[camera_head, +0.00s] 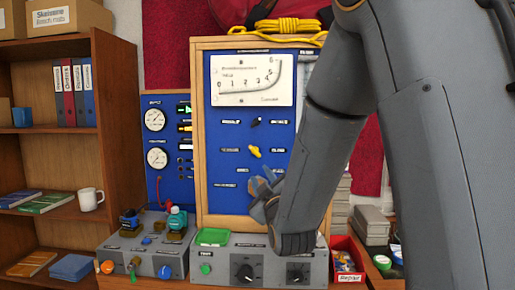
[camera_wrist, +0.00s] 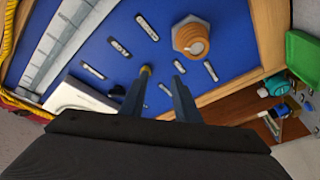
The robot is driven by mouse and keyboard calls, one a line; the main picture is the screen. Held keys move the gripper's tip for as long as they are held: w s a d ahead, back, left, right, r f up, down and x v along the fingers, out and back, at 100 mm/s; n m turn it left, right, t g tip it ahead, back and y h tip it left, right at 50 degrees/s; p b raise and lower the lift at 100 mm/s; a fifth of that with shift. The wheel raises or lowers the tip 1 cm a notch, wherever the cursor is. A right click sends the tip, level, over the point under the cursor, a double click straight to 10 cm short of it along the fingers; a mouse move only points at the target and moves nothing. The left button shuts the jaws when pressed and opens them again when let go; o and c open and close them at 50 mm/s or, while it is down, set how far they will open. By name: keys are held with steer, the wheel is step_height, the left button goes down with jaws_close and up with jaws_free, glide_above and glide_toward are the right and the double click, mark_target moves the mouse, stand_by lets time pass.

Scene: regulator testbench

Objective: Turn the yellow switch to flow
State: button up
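The yellow switch (camera_head: 254,151) sits in the middle row of the blue panel (camera_head: 222,130), with a label on each side. Its handle looks slanted, from upper left to lower right. My gripper (camera_head: 264,188) is just below it, in front of the panel. In the wrist view my gripper (camera_wrist: 162,70) has its two fingers apart with nothing seen between them. A small yellow bit (camera_wrist: 146,69) shows at the left fingertip; it looks like the switch, mostly hidden, and I cannot tell whether they touch. The label texts are hard to read.
A black switch (camera_head: 256,122) sits above the yellow one. An orange-brown knob with a hex base (camera_wrist: 193,40) stands out from the panel near the right finger. A wooden frame edges the panel. A grey control box (camera_head: 222,268) and green tray (camera_head: 213,236) stand below.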

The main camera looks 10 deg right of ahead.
mark_target(256, 153)
steer(key=shift+n+t, duration=0.3)
steer(key=shift+t, duration=0.4)
steer(key=shift+w+d+r+p, duration=0.1)
steer(key=shift+w+r+p, duration=0.45)
steer(key=shift+w+r, duration=0.5)
steer(key=shift+w+r+p, duration=0.6)
steer(key=shift+w, duration=0.7)
steer(key=shift+w+d+r+p, duration=0.1)
steer(key=shift+w+r+p, duration=0.45)
steer(key=shift+w+r, duration=0.5)
steer(key=shift+w+f, duration=0.15)
steer(key=shift+f, duration=0.05)
steer(key=shift+a, duration=0.1)
jaws_close()
